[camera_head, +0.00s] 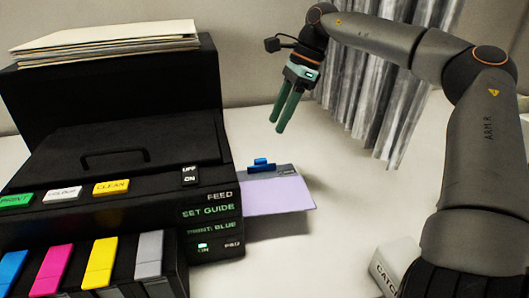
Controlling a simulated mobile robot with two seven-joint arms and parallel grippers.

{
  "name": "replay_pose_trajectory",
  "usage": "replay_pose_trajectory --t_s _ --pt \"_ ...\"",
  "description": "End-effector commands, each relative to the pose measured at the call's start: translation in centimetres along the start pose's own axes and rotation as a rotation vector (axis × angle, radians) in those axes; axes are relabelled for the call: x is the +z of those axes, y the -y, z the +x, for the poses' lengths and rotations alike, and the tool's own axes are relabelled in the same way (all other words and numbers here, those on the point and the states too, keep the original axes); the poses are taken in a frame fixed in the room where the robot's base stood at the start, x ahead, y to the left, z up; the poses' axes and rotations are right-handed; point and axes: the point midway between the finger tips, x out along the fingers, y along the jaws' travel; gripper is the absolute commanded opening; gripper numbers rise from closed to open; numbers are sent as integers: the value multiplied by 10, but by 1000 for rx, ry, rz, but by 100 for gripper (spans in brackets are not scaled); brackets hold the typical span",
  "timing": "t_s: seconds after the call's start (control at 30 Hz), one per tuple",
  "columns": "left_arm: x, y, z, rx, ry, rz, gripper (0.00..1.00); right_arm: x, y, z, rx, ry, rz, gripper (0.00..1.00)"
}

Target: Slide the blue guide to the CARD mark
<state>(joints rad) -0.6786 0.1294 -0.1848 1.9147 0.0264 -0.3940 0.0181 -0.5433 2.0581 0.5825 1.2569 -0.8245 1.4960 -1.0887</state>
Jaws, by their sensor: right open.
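The blue guide (262,164) is a small blue block with a raised tab on the back edge of the grey feed tray (287,171) at the printer's right side. A lilac sheet (277,196) lies on the tray in front of the guide. Marks on the tray are too small to read, so I cannot tell which one the guide is at. My right gripper (280,129) has green fingers pointing down. It is open and empty, above and behind the tray, apart from the guide. My left gripper is not in view.
The black printer (150,139) fills the left, with a paper stack (105,42) on top and coloured cartridges (98,265) in front. Its panel reads "SET GUIDE". A pale box marked "CATCH" (383,273) is at the lower right. A grey curtain (375,85) hangs behind. Table right of the tray is clear.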

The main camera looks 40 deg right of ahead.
Motion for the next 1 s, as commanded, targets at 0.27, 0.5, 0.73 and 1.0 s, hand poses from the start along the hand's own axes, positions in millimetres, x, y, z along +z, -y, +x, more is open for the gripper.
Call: replay_pose_trajectory --t_s 0.27,0.5,0.73,1.0 --pt "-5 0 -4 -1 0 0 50 -1 -1 59 6 -2 0 50" --pt "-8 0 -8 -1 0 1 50 0 -1 93 3 -1 2 50" --pt "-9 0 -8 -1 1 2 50 0 0 103 0 0 1 50" --pt "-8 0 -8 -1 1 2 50 0 0 103 0 0 1 43"
